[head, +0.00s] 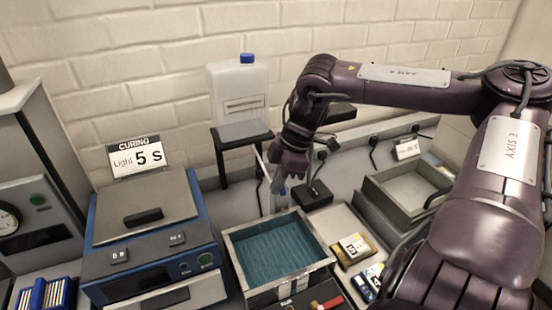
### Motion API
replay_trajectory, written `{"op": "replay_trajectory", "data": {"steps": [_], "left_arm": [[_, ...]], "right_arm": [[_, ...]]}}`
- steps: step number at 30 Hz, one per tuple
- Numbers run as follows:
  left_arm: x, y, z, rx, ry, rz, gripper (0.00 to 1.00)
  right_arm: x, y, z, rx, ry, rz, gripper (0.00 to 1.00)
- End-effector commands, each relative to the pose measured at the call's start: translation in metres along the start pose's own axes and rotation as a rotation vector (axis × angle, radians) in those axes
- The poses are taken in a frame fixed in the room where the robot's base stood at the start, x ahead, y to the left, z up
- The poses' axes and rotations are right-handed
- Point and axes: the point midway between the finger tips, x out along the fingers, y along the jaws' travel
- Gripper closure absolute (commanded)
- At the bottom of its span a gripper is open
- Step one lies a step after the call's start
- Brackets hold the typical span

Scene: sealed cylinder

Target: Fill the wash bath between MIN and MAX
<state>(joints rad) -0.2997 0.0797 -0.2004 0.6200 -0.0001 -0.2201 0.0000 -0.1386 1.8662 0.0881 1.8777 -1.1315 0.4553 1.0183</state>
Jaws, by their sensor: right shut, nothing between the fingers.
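The wash bath (229,247) is a rectangular metal-rimmed tray at the lower middle. Its inside looks teal and ribbed; I cannot tell the liquid level or read MIN and MAX marks. My right gripper (277,188) points down just behind the bath's back edge, shut and empty, apart from the jug. A clear upright part near its fingertips is partly hidden. My left gripper is out of view.
A blue-sided curing unit (145,226) with a "Light 5 S" sign (138,156) stands left of the bath. An open grey drawer-like tray (405,190) is at right. Small labelled boxes (352,250) lie beside the bath. The brick wall closes the back.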

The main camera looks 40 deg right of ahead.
Motion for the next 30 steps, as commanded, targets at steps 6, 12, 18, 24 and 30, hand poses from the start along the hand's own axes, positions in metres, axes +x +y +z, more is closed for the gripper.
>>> {"op": "replay_trajectory", "data": {"steps": [6,12,18,24,30], "left_arm": [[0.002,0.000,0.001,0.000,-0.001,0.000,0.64],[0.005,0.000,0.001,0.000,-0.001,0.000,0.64],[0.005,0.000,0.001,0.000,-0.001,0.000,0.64],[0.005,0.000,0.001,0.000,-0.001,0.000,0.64],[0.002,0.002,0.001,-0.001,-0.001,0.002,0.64]], "right_arm": [[0.000,0.004,0.002,0.003,-0.002,0.002,1.00],[0.000,0.013,0.003,0.004,-0.002,0.002,1.00],[-0.001,0.016,0.003,0.002,-0.001,0.002,1.00],[-0.001,0.016,0.003,0.002,-0.001,0.002,1.00],[-0.003,0.017,0.005,0.005,0.000,0.003,1.00]]}}
